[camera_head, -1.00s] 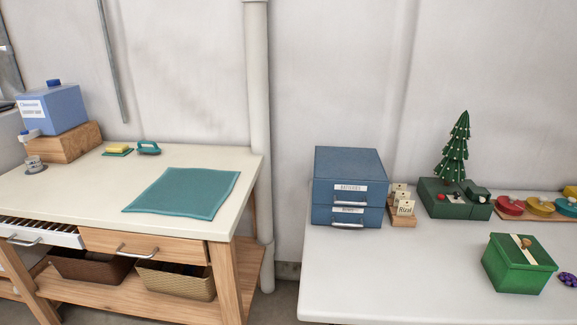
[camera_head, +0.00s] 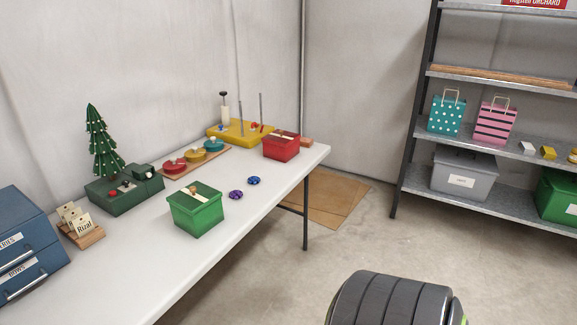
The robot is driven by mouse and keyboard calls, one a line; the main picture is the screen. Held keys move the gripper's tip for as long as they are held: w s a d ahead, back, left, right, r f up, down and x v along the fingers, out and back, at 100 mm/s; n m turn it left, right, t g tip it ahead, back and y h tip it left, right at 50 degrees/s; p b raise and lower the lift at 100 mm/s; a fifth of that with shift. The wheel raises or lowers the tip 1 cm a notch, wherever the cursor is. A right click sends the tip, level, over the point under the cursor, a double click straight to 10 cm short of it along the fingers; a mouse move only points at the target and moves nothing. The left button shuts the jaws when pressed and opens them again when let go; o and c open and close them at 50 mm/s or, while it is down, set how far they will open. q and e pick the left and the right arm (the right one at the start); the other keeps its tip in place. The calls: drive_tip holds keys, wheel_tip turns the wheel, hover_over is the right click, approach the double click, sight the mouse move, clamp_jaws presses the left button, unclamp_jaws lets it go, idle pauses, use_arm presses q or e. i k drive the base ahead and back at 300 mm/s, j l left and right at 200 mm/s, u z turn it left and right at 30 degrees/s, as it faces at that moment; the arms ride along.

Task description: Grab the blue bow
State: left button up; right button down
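A small blue bow (camera_head: 254,181) lies on the white table (camera_head: 262,220), near its front edge. A purple bow (camera_head: 236,195) lies just to its left and nearer to me. A green box (camera_head: 197,210) with a cream band stands left of the two bows. A red box (camera_head: 281,146) stands behind and to the right of the blue bow. Neither of my grippers shows in the view.
The table also holds a small tree (camera_head: 101,142) on a green base, coloured discs on a board (camera_head: 197,160), a yellow stand (camera_head: 240,132) and blue drawers (camera_head: 22,245). Metal shelves (camera_head: 488,74) stand at the right. Floor between is clear except for flat cardboard (camera_head: 335,205).

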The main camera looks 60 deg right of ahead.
sight(254, 179)
drive_tip(key=z, duration=1.75)
drive_tip(key=i+l+u, duration=0.1)
drive_tip(key=i+l, duration=0.2)
drive_tip(key=i+l+u, duration=0.1)
drive_tip(key=i+l, duration=0.2)
drive_tip(key=l, duration=0.2)
